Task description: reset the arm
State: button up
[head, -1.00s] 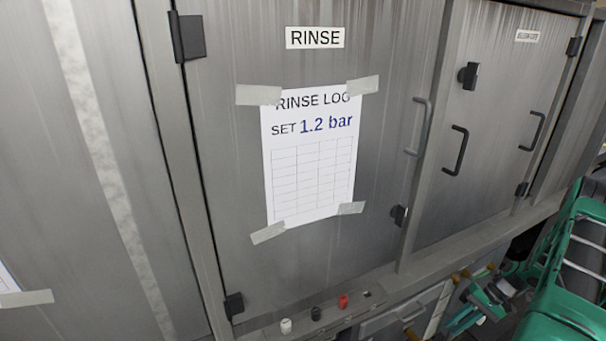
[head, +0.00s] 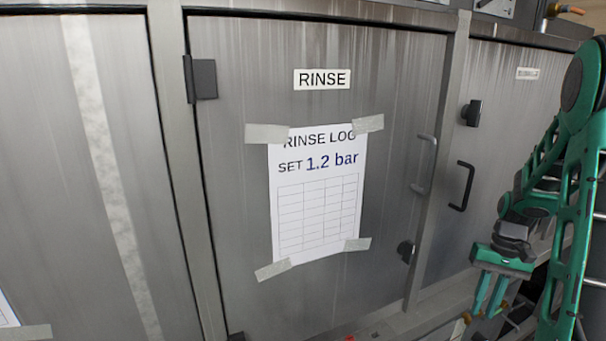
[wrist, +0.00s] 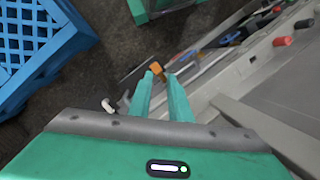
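My gripper (head: 484,314) is at the lower right of the head view, in front of the steel cabinet, with its two teal fingers pointing down. My arm is folded at the right edge. In the wrist view my gripper (wrist: 159,76) shows a gap between its fingers and nothing held. An orange-tipped item (wrist: 157,68) shows just past the fingertips; it looks like background, and its distance is hard to tell.
The steel rinse door (head: 230,200) is closed, with a taped rinse log (head: 318,205) reading "SET 1.2 bar". A second closed door (head: 480,130) stands to its right. A blue crate (wrist: 40,40) is at the wrist view's upper left, above dark floor (wrist: 110,65).

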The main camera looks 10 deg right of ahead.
jog(key=s+a+r+t+h, duration=0.1)
jog(key=s+a+r, duration=0.5)
jog(key=s, duration=0.3)
jog(key=s+a+r+h, duration=0.1)
jog(key=s+a+r, duration=0.5)
jog(key=s, duration=0.3)
jog(key=shift+s+a+t, duration=0.25)
jog(key=shift+a+t, duration=0.15)
jog(key=shift+a, duration=0.1)
